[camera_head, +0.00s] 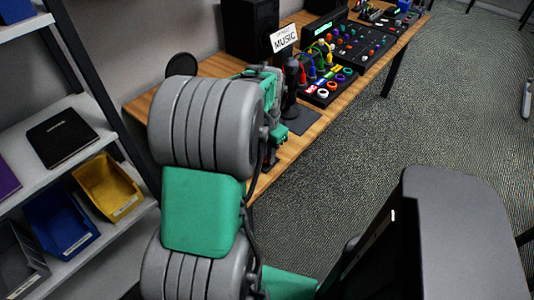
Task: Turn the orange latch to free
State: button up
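A black box (318,101) with coloured round parts, small labels and coloured cables stands on the wooden table, right of my arm. One of its round parts, near the front edge, looks orange (323,93). It is too small to tell whether it is the orange latch or how it is turned. My grey and green arm rises in the middle of the view and reaches over the table. Its far end, with green parts, is mostly hidden behind a grey arm link. The fingers cannot be made out.
A black upright object on a flat base (302,120) stands between my arm and the box. A MUSIC sign (284,38), a black speaker (250,28) and a knobbed panel (350,42) are behind. Shelves with yellow (108,187) and blue (60,222) bins stand left. Carpet (450,110) is open right.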

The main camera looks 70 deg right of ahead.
notch_tip(320, 180, up, 8)
jog(key=shift+f, duration=0.1)
dwell(0.5)
